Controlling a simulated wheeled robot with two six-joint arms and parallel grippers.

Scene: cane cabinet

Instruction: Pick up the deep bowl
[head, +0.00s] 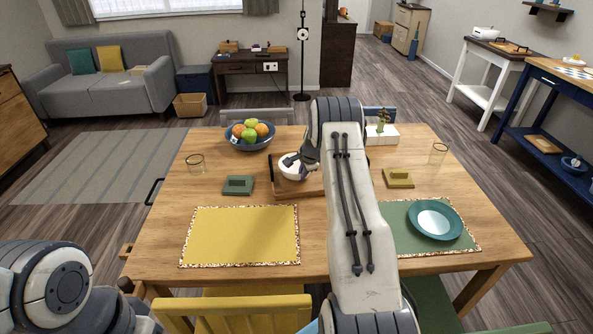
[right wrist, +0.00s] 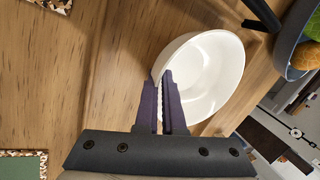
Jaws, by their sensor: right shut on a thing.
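The deep bowl (head: 290,172) is white and sits near the middle of the wooden table, over a wooden board or tray (head: 312,190). In the right wrist view the bowl (right wrist: 215,72) shows its inside, tilted in the picture. My right gripper (head: 303,168) is shut on the bowl's near wall, and its dark purple fingers (right wrist: 161,88) pinch the rim. I cannot tell whether the bowl is clear of the surface beneath. My right forearm hides part of the table. My left arm shows at the lower left, but its gripper is out of view.
Glasses (head: 195,164) (head: 438,154), a green block (head: 238,185) and a yellow block (head: 398,178) stand around. A yellow placemat (head: 240,235) and a teal plate (head: 455,229) lie in front.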

